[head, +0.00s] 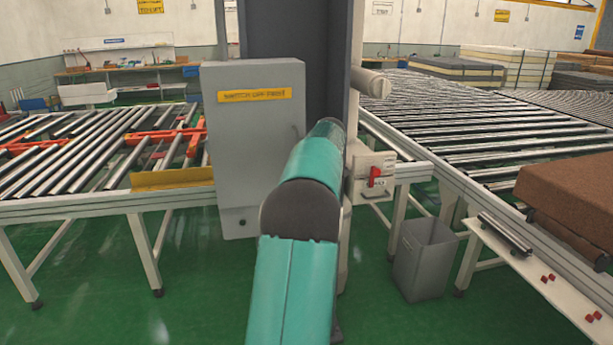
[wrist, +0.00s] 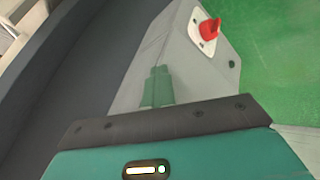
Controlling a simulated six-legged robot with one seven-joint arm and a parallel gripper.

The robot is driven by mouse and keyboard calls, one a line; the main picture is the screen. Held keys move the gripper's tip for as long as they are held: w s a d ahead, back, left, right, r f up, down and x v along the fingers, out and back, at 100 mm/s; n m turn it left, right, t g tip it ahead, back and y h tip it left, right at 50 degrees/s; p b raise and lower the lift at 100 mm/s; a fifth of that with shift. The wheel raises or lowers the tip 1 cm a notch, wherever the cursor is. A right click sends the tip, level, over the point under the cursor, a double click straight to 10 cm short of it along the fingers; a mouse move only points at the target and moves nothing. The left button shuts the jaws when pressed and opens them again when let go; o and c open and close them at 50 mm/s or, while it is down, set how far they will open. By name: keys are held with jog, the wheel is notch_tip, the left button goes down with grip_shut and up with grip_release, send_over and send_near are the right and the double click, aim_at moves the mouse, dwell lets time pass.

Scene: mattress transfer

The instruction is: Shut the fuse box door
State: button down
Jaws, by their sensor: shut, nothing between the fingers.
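The grey fuse box (head: 235,185) stands in the middle of the head view, with a yellow label (head: 254,95) on its front. Its front face looks flat toward me; I cannot tell whether its door is slightly ajar. My teal arm reaches forward past the box's right edge and hides my gripper in the head view. In the wrist view my gripper (wrist: 160,72) is shut and empty, its green fingers together in front of a light grey surface. I cannot tell whether they touch it.
A small light box with a red switch (head: 375,177) is right of my arm; the red switch also shows in the wrist view (wrist: 209,29). A dark column (head: 295,45) rises behind. Roller conveyors (head: 480,125) flank both sides. A grey bin (head: 424,255) stands at right. Green floor is open at left front.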

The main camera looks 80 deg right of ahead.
jog(key=shift+d, duration=0.5)
